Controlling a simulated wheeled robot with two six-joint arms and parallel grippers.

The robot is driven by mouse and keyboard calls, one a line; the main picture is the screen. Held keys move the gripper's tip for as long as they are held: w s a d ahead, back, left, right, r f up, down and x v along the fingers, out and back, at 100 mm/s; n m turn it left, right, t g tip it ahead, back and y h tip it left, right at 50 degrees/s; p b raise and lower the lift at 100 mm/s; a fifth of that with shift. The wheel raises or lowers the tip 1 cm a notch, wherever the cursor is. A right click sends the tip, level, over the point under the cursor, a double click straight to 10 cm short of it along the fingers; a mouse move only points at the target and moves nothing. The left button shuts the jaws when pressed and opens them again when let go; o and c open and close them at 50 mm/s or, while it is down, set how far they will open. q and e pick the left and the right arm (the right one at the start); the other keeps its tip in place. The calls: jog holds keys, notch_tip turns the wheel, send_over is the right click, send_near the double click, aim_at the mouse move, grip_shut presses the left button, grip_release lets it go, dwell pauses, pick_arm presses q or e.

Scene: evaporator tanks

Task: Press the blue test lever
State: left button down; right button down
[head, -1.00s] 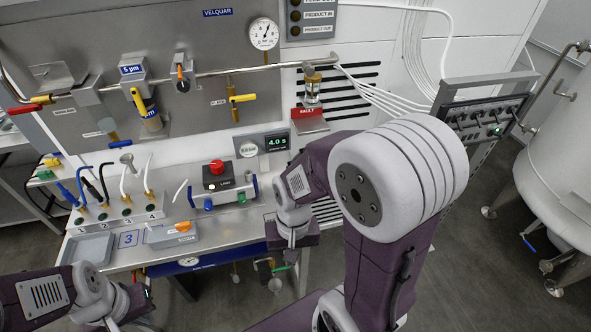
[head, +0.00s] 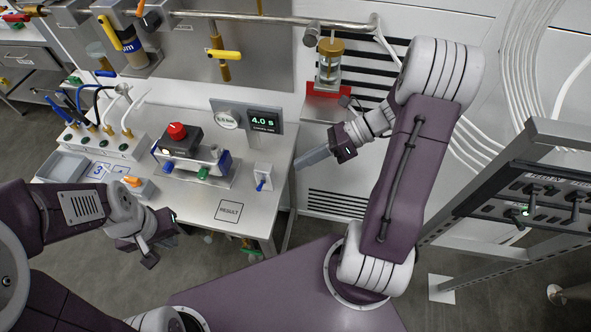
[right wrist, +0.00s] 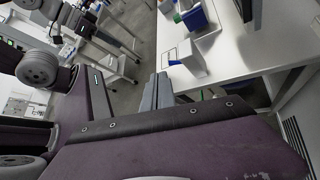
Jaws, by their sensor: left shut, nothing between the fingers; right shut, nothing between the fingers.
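A small blue lever (head: 262,184) sticks out of a white block (head: 263,172) near the right end of the bench, right of the red-button device. In the right wrist view the white block (right wrist: 190,52) shows with a blue piece (right wrist: 173,56) at its left side. My right gripper (head: 302,161) is shut and empty, in the air right of the block and apart from it. Its shut fingers show in the right wrist view (right wrist: 157,92). My left gripper (head: 150,258) is shut and empty, low in front of the bench's left part. No label on the blue lever is readable.
The red-button device (head: 185,152) has blue and green parts. A display (head: 262,122) reading 4.0 s stands behind the block. The bench top is bare around the RESULT square (head: 229,210). A glass jar on a red shelf (head: 329,89) is behind my right gripper.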

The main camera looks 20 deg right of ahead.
jog(key=d+f+m, duration=0.1)
jog(key=d+f, duration=0.1)
jog(key=m+t+b, duration=0.1)
jog(key=t+b, duration=0.1)
send_near(261, 186)
jog(key=x, duration=0.7)
jog(key=shift+d+f, duration=0.1)
pick_arm(q)
jog(key=shift+a+f, duration=0.35)
jog(key=shift+f, duration=0.3)
jog(key=shift+a+f, duration=0.3)
jog(key=shift+f, duration=0.3)
jog(key=shift+s, duration=0.1)
